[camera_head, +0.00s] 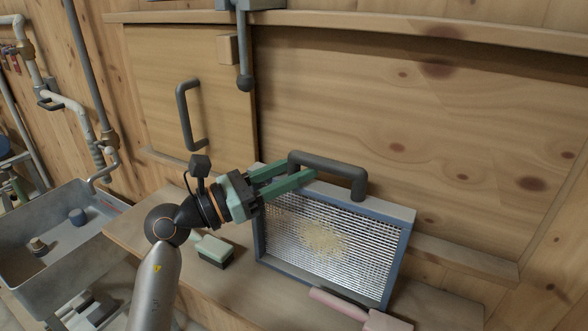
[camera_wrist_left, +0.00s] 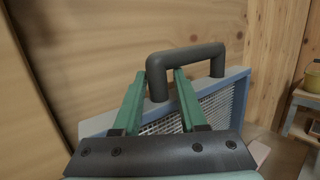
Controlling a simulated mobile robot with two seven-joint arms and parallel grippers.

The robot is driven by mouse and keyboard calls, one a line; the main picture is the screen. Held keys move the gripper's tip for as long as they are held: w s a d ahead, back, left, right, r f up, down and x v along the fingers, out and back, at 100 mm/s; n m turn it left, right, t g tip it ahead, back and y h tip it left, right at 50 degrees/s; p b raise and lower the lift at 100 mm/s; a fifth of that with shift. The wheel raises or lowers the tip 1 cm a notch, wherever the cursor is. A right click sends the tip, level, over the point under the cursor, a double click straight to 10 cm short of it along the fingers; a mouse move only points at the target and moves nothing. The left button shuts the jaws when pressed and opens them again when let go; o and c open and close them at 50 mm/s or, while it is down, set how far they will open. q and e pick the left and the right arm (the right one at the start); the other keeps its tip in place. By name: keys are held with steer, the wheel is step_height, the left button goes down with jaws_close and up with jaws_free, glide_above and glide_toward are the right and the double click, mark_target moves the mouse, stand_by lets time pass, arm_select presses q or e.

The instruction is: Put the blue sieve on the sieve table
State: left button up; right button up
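The blue sieve (camera_head: 388,262) stands tilted on a wooden ledge against the wall in the head view. It has a blue-grey frame, a wire mesh with a pale crumbly patch, and a dark handle (camera_head: 330,168) on its top edge. My left gripper (camera_head: 299,172) is at the handle's left end, its green fingers open, one on each side of the handle's left post. The wrist view shows the handle (camera_wrist_left: 185,57) with that post between the fingertips and small gaps visible. I cannot tell whether either finger touches it. My right gripper is not in view. No sieve table can be made out for certain.
A green-handled brush (camera_head: 213,248) lies on the wooden ledge (camera_head: 228,284) left of the sieve. A pink-handled tool (camera_head: 345,306) lies in front of it. A grey sink (camera_head: 60,215) is at left. In the wrist view a yellow pot (camera_wrist_left: 312,77) stands at far right.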

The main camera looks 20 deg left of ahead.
arm_select(q)
steer(key=shift+o, duration=1)
steer(key=shift+r, duration=0.15)
steer(key=b+v, duration=0.3)
steer(key=v, duration=0.9)
steer(key=shift+b, duration=0.35)
steer(key=shift+c, duration=0.4)
